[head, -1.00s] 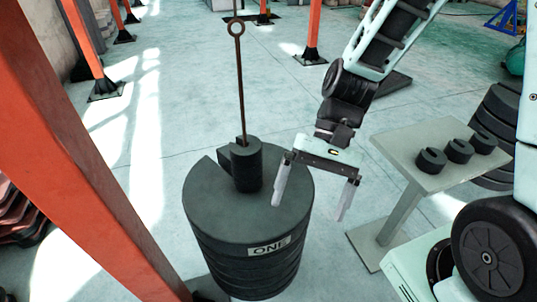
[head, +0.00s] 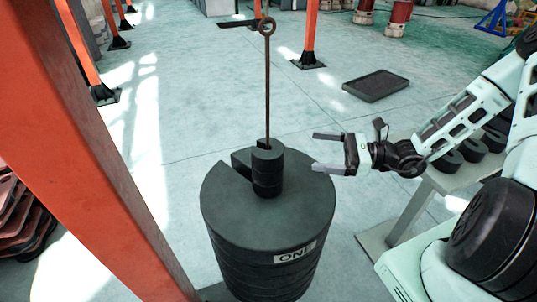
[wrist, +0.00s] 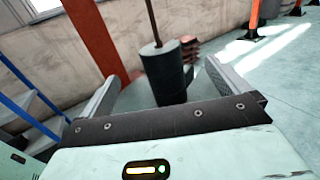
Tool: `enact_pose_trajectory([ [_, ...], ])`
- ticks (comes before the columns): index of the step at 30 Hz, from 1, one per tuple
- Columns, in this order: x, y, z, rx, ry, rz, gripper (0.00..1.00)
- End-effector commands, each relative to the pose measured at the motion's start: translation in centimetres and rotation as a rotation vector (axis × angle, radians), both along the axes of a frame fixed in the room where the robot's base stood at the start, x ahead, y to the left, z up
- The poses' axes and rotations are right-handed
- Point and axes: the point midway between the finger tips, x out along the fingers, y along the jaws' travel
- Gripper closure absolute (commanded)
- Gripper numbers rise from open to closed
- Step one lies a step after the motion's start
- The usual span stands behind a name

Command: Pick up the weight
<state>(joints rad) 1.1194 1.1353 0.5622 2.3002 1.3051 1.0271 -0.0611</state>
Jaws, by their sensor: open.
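A small stack of dark slotted weights (head: 267,172) sits around a thin rusty rod (head: 267,90) with a ring at its top. It stands on a large dark round weight stack (head: 262,255) labelled "ONE". My gripper (head: 315,152) is open and empty, to the right of the small stack, its fingers pointing left towards it with a gap between. In the wrist view the small stack (wrist: 163,72) appears ahead, between the two spread fingers (wrist: 165,88). Several loose slotted weights (head: 446,162) lie on a grey table, partly hidden by my arm.
The grey table (head: 432,184) stands at the right, below my arm. An orange post (head: 85,150) rises close at the left. A black tray (head: 376,85) lies on the floor behind. Floor between the posts and tray is clear.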

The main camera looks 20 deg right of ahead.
Motion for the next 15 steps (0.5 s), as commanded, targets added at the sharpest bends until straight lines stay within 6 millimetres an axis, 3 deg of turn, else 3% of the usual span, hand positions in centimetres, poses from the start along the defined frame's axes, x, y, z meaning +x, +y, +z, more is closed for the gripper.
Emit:
enact_pose_trajectory([
  [9, 3.1, 5.8, 0.1, 0.0, 0.0, 0.006, 0.0],
  [15, 4.1, 7.4, 0.0, -0.002, -0.001, 0.004, 0.0],
])
